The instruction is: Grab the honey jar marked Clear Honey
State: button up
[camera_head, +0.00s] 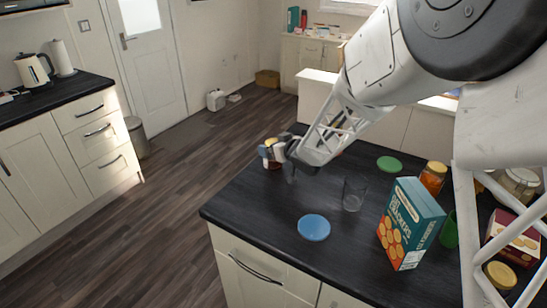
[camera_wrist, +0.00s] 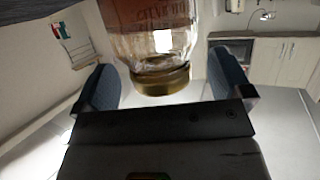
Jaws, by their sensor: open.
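The honey jar (camera_head: 273,163) stands at the far left corner of the dark counter, partly hidden by my gripper (camera_head: 274,153). In the wrist view the jar (camera_wrist: 155,45) appears upside down, with amber contents, a gold lid and blurred lettering that I cannot fully read. My gripper is open, with its blue-grey fingers on either side of the jar. In the wrist view (camera_wrist: 165,82) a gap shows between each finger and the jar.
On the dark counter (camera_head: 262,208) are a blue disc (camera_head: 313,227), a clear glass (camera_head: 354,194), a green disc (camera_head: 389,164) and a teal cracker box (camera_head: 410,223). An orange jar (camera_head: 433,179), a green cup (camera_head: 449,231) and a red box (camera_head: 514,236) stand to the right.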

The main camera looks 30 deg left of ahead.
jog(key=shift+w+a+f, duration=0.25)
jog(key=shift+w+a, duration=0.05)
jog(key=shift+a, duration=0.3)
jog(key=shift+c, duration=0.5)
jog(key=c, duration=1.1)
jog(key=shift+r, duration=0.1)
jog(key=shift+r, duration=0.8)
jog(key=shift+s+d+r, duration=0.1)
jog(key=shift+r, duration=0.85)
jog(key=s+d, duration=0.3)
jog(key=s+d+r, duration=0.1)
jog(key=s+d, duration=0.6)
jog(key=s, duration=0.1)
jog(key=shift+s+d+r, duration=0.15)
jog(key=shift+s+d, duration=0.1)
jog(key=shift+d, duration=0.15)
